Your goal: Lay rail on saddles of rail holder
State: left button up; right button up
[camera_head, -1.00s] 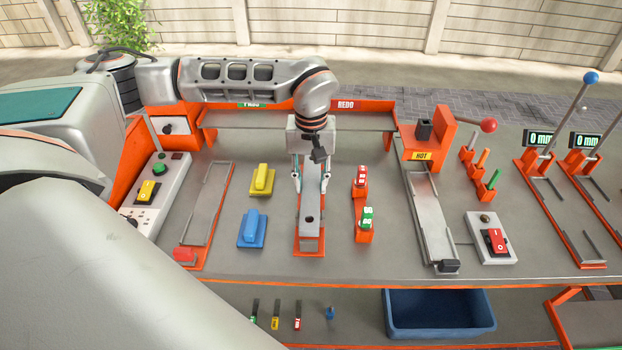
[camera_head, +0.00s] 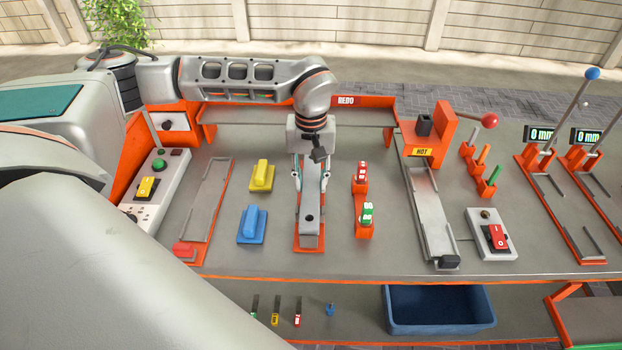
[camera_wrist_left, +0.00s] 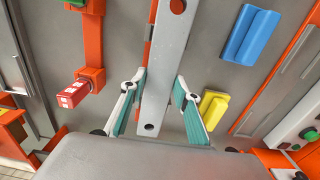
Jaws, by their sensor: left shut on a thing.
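The rail (camera_head: 309,205) is a long grey bar with a dark hole near its front end. It runs front to back over an orange base (camera_head: 308,250), probably the rail holder. The rail hides the middle of this base, and I cannot tell whether it touches the saddles. My left gripper (camera_head: 311,182) is shut on the rail from above, behind its front end. In the left wrist view, teal-padded fingers (camera_wrist_left: 162,82) stand on either side of the rail (camera_wrist_left: 157,95). My right gripper is not in view.
Yellow (camera_head: 261,175) and blue (camera_head: 252,224) blocks lie left of the rail. An orange stand (camera_head: 364,232) with red and green pieces is close on the right. A grey channel (camera_head: 428,205) with a HOT unit (camera_head: 424,152) lies further right. A blue bin (camera_head: 440,325) is below.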

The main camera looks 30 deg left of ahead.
pick_arm(q)
jog(key=shift+f, duration=0.1)
jog(key=o, duration=1.4)
notch_tip(320, 180, up, 12)
